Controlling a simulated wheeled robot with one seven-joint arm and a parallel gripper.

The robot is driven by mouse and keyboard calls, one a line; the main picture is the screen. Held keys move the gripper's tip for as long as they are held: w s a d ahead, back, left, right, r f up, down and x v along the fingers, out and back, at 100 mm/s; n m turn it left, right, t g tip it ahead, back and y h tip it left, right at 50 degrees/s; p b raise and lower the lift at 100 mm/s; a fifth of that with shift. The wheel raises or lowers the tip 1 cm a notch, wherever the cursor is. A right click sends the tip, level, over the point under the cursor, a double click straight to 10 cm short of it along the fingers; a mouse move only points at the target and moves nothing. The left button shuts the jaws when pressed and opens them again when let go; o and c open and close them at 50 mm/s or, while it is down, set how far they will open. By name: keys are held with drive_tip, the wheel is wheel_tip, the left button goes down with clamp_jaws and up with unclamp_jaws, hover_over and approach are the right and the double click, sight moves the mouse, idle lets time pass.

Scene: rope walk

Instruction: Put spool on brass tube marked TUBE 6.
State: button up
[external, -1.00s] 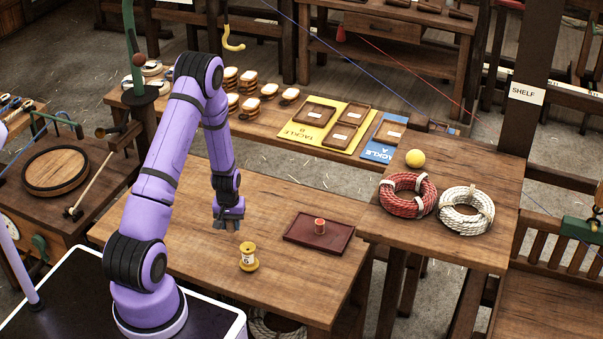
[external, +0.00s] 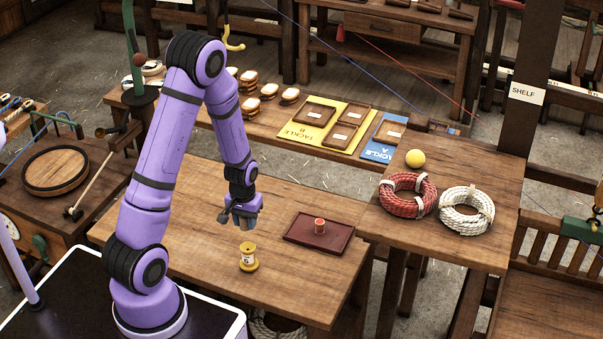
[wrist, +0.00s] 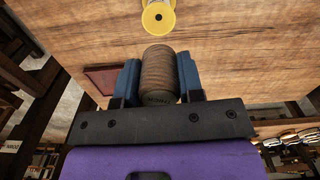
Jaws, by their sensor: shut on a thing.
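My gripper (external: 241,220) is shut on a brown, ridged, roughly cylindrical spool (wrist: 158,75), which sits between the two blue fingers in the wrist view. The spool is mostly hidden by the fingers in the external view. A yellow, brass-coloured tube (external: 248,256) with a wide foot and a white label stands upright on the workbench, just below my gripper in the picture. It also shows at the top of the wrist view (wrist: 158,17), apart from the spool. Its label is too small to read surely.
A dark red tray (external: 297,232) holding a small red-topped piece (external: 320,226) lies right of the tube on the workbench (external: 190,215). A raised table at right bears a red rope coil (external: 408,196), a white coil (external: 466,210) and a yellow ball (external: 415,158). The bench left of the tube is clear.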

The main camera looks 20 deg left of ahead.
drive_tip(key=shift+d+f, duration=0.1)
drive_tip(key=shift+f, duration=3.75)
drive_tip(key=shift+f, duration=0.1)
drive_tip(key=o, duration=0.9)
wheel_tip(320, 180, up, 12)
drive_tip(key=shift+r, duration=0.1)
wheel_tip(320, 180, up, 11)
drive_tip(key=t, duration=0.1)
hover_over(248, 247)
drive_tip(key=s+a, duration=0.1)
drive_tip(key=a, duration=0.1)
drive_tip(key=s+a+r+t, duration=0.2)
drive_tip(key=s+r, duration=0.3)
drive_tip(key=r, duration=0.4)
drive_tip(key=s+a+r+m+t, duration=0.1)
drive_tip(key=s+a+r+t, duration=0.1)
drive_tip(key=s+r, duration=0.9)
drive_tip(key=shift+s+a+r, duration=0.2)
drive_tip(key=shift+s+r, duration=0.05)
drive_tip(key=shift+s, duration=1.35)
